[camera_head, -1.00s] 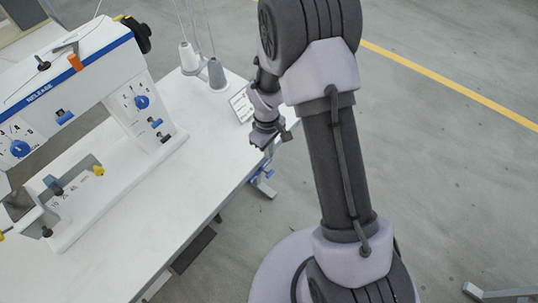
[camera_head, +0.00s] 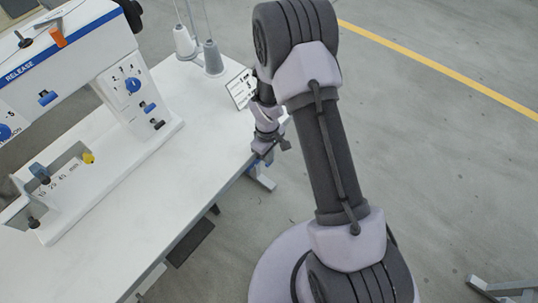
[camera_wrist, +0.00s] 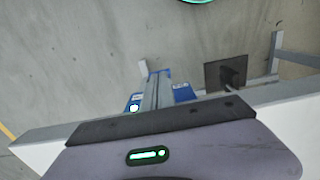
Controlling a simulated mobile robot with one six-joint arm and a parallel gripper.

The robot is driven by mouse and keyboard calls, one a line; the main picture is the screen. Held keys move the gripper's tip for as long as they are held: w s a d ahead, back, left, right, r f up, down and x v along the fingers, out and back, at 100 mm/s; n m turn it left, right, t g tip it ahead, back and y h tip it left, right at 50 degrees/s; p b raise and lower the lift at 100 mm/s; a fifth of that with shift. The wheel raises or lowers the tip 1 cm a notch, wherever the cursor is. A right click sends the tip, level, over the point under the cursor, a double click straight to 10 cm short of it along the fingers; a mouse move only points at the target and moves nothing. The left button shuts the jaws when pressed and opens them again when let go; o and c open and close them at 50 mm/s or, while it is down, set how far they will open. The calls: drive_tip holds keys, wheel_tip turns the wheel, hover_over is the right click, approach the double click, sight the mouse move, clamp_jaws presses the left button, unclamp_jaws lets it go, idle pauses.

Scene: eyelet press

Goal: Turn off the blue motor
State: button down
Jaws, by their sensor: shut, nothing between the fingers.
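A blue motor (camera_wrist: 184,93), partly hidden, shows beneath the bench in the wrist view, with a grey bracket in front of it. A small green-lit round spot (camera_wrist: 134,107) shows on its left blue part. In the head view only a bit of blue (camera_head: 251,167) shows under the bench's right edge, close to my gripper.
A white eyelet press (camera_head: 110,90) with blue knobs stands on the white bench (camera_head: 185,165). Thread cones (camera_head: 212,58) and a small sign (camera_head: 241,88) stand near the bench's right edge. A dark pedal plate (camera_wrist: 226,72) lies below.

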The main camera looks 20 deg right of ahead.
drive_tip(key=shift+s+d+f, duration=0.2)
drive_tip(key=shift+s+f, duration=0.1)
drive_tip(key=shift+f, duration=0.1)
drive_tip(key=shift+s+d+f+b, duration=0.2)
drive_tip(key=shift+f+b, duration=0.15)
drive_tip(key=shift+f, duration=0.2)
drive_tip(key=shift+s+d+f+b, duration=0.15)
drive_tip(key=shift+s+f+b, duration=0.1)
drive_tip(key=shift+f+b, duration=0.25)
drive_tip(key=shift+s+d+f+b, duration=0.15)
drive_tip(key=shift+s+f+b, duration=0.1)
drive_tip(key=shift+f, duration=0.55)
